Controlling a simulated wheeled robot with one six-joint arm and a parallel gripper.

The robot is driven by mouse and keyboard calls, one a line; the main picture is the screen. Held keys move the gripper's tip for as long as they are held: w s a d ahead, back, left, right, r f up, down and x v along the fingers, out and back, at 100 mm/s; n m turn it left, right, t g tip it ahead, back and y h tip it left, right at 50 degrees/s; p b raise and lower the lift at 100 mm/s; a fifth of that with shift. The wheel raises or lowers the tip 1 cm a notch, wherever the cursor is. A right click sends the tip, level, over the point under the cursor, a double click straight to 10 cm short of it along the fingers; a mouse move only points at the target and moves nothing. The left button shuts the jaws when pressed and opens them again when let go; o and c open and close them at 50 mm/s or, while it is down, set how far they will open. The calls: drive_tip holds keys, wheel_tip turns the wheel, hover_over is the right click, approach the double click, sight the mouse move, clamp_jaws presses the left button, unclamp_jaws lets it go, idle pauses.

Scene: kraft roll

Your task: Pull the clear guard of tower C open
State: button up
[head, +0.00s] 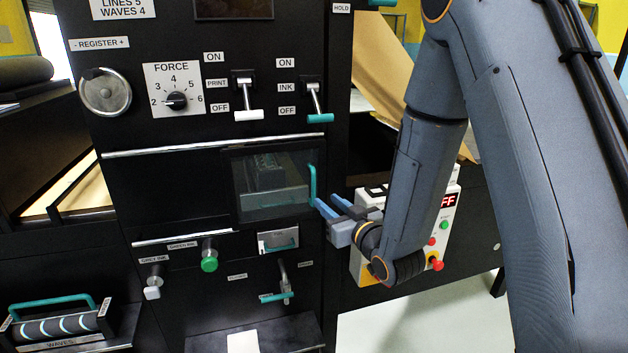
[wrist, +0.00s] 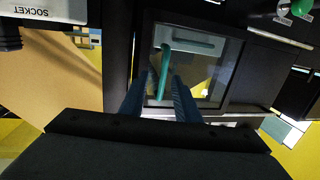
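The clear guard (head: 275,183) is a see-through pane in a dark frame on the black tower front. It looks shut, and a grey block shows behind it. Its upright teal handle (head: 312,183) is at the pane's right edge. The guard (wrist: 210,75) and handle (wrist: 165,70) also show in the wrist view. My gripper (head: 322,204) is at the handle's lower part. In the wrist view my gripper (wrist: 158,82) has its two blue fingers apart, one on each side of the handle, with gaps visible. No tower letter is readable.
Above the guard are a FORCE dial (head: 176,100) and PRINT and INK levers (head: 315,100). Below are a green knob (head: 209,258) and a teal-handled lever (head: 278,296). A control box (head: 445,215) with a red button stands right, close behind my arm.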

sight(315, 189)
drive_tip(key=shift+t+y, duration=0.3)
drive_tip(key=p+x, duration=0.1)
drive_tip(key=x, duration=0.1)
drive_tip(key=p+x, duration=0.1)
drive_tip(key=x, duration=0.2)
drive_tip(key=r+x, duration=0.1)
drive_tip(key=x, duration=0.2)
drive_tip(key=shift+s+a+r+p, duration=0.1)
drive_tip(key=shift+s+a+p, duration=0.1)
drive_tip(key=shift+a+p, duration=0.2)
drive_tip(key=shift+d, duration=0.1)
clamp_jaws()
